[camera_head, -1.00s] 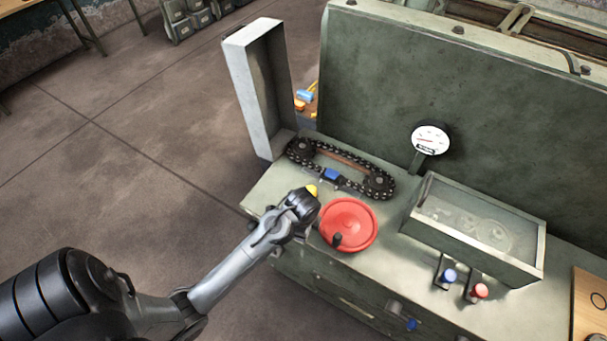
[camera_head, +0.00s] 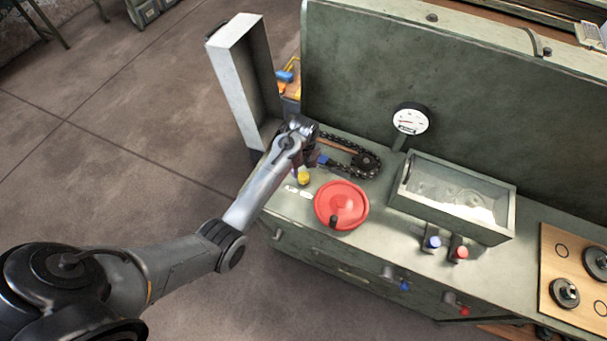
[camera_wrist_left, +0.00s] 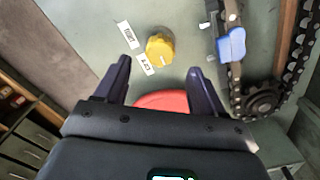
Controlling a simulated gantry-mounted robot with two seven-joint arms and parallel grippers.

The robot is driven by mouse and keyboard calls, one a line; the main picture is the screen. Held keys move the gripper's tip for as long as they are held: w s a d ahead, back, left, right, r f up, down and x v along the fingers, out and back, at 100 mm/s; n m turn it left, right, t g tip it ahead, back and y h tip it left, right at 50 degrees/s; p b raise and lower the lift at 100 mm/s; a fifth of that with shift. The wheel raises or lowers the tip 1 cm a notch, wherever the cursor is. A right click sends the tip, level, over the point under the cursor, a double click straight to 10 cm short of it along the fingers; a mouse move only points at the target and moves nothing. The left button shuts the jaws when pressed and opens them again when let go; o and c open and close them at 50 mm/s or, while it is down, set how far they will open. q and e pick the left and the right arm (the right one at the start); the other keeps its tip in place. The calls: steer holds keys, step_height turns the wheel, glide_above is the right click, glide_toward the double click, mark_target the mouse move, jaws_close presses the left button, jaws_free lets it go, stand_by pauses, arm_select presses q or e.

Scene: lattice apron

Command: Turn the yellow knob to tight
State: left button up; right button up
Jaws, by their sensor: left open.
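The yellow knob (camera_head: 304,178) sits on the green bench top, left of the red handwheel (camera_head: 341,205). In the left wrist view the knob (camera_wrist_left: 160,48) shows whole, with two small white labels (camera_wrist_left: 125,35) beside it. Their text is too small to read surely. My left gripper (camera_head: 306,163) is over the bench at the knob's far side in the head view. In the wrist view its two fingers (camera_wrist_left: 160,68) are spread apart, with the knob just beyond the tips and between their lines. Nothing is held. My right gripper is not in view.
A chain on sprockets (camera_head: 350,155) with a blue block lies close behind the gripper. A pale upright panel box (camera_head: 240,85) stands at the left end. A gauge (camera_head: 410,120), a glass-topped box (camera_head: 455,195) and blue and red knobs stand to the right.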

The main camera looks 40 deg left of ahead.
mark_target(304, 176)
arm_select(q)
steer(key=shift+f+b, duration=0.3)
steer(key=shift+f, duration=2.45)
steer(key=shift+c, duration=0.4)
steer(key=c, duration=1)
